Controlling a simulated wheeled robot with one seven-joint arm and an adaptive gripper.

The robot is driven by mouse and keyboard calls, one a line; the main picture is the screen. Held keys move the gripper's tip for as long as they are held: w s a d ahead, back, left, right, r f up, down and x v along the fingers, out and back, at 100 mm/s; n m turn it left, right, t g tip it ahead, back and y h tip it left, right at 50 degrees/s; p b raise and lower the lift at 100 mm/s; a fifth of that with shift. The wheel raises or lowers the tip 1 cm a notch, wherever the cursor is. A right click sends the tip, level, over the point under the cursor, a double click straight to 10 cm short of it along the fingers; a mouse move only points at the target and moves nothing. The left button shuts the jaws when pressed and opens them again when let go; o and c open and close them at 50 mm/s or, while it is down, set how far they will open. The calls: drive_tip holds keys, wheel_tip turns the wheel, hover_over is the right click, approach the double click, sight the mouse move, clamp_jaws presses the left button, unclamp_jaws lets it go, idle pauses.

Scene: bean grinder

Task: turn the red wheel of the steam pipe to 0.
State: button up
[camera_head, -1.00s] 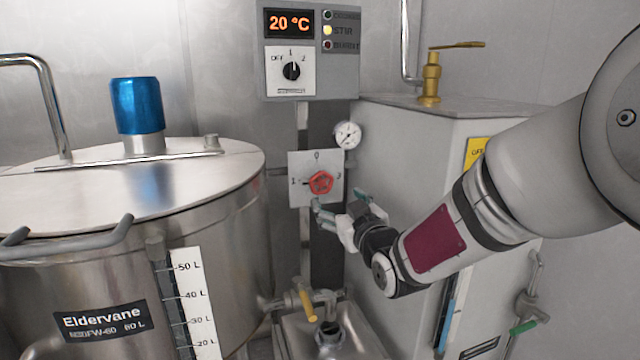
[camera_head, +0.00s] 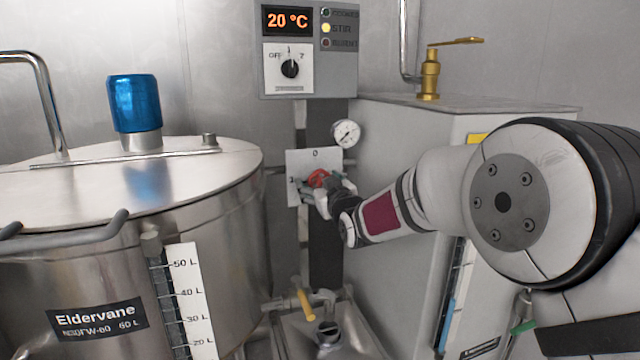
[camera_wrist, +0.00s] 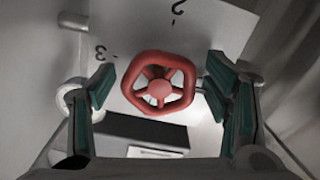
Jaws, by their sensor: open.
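The red wheel (camera_head: 319,178) sits on a white square dial plate (camera_head: 299,160) on the wall post. A 0 shows at the plate's top edge in the head view; my gripper (camera_head: 323,187) hides part of the wheel and plate there. In the wrist view the red wheel (camera_wrist: 158,83) is between my two open teal-padded fingers, with a gap on each side. The plate (camera_wrist: 215,25) behind it shows a 3 and a 2. A pointer for the wheel's setting cannot be made out.
A steel kettle (camera_head: 215,215) stands close on the left. A grey cabinet (camera_head: 400,150) stands on the right. A pressure gauge (camera_head: 345,133) is just above the plate, and a control box (camera_head: 290,85) is higher up. A yellow-handled tap (camera_head: 305,304) is below.

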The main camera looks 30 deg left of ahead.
drive_tip(key=shift+c, duration=0.3)
drive_tip(key=c, duration=1.1)
drive_tip(key=shift+m, duration=0.3)
drive_tip(key=m+b, duration=0.2)
drive_tip(key=m, duration=0.1)
drive_tip(key=shift+f+b, duration=0.1)
drive_tip(key=shift+b, duration=0.3)
drive_tip(key=m+b, duration=0.3)
drive_tip(key=m, duration=0.2)
drive_tip(key=shift+m, duration=0.4)
drive_tip(key=m+b, duration=0.2)
drive_tip(key=m, duration=0.2)
drive_tip(key=shift+m+b, duration=0.3)
drive_tip(key=shift+b, duration=0.05)
drive_tip(key=shift+m+b, duration=1)
drive_tip(key=shift+m, duration=1)
drive_tip(key=shift+r, duration=0.2)
